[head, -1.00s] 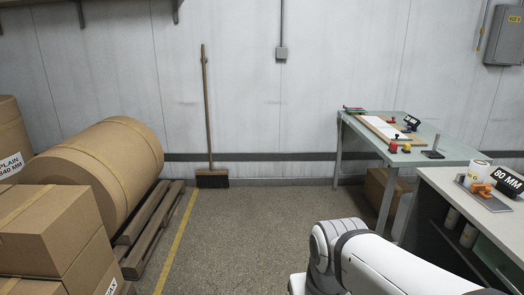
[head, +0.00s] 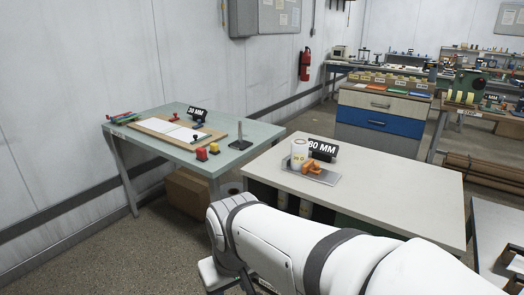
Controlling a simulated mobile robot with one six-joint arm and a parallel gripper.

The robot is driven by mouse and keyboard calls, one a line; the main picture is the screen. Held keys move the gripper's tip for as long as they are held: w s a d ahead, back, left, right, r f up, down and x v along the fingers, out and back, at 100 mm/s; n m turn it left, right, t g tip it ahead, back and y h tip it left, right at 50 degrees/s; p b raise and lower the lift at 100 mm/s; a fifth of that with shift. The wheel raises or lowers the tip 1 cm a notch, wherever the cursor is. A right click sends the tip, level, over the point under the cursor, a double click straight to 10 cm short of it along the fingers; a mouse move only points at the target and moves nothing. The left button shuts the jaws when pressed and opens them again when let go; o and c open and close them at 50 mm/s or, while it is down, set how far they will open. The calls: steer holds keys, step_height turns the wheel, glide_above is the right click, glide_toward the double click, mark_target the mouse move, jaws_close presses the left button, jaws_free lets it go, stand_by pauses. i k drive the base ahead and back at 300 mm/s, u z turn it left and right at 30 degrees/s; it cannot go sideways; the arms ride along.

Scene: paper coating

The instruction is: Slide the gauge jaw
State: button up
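I cannot tell for sure which part is the gauge jaw. An orange piece (head: 312,168) sits on a grey metal plate (head: 325,178) on the white-topped bench (head: 390,190), beside a white roll (head: 298,152) with a yellow mark. A black "80 MM" sign (head: 322,149) stands behind them. On the green-topped table (head: 255,135), a black "30 MM" sign (head: 197,114) stands by a wooden-framed board with white sheets (head: 170,129). My white arm crosses the bottom of the head view, but my gripper is out of view.
Red (head: 201,154) and yellow (head: 214,147) knobs and an upright post on a dark base (head: 240,143) are on the green table. A drawer cabinet (head: 380,118) stands behind the bench. Floor shows at the lower left.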

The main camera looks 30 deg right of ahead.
mark_target(309, 166)
steer(key=z, duration=0.8)
steer(key=i, duration=1.2)
steer(key=z, duration=0.75)
steer(key=k, duration=0.7)
steer(key=z, duration=0.15)
steer(key=i, duration=0.8)
steer(key=u, duration=0.15)
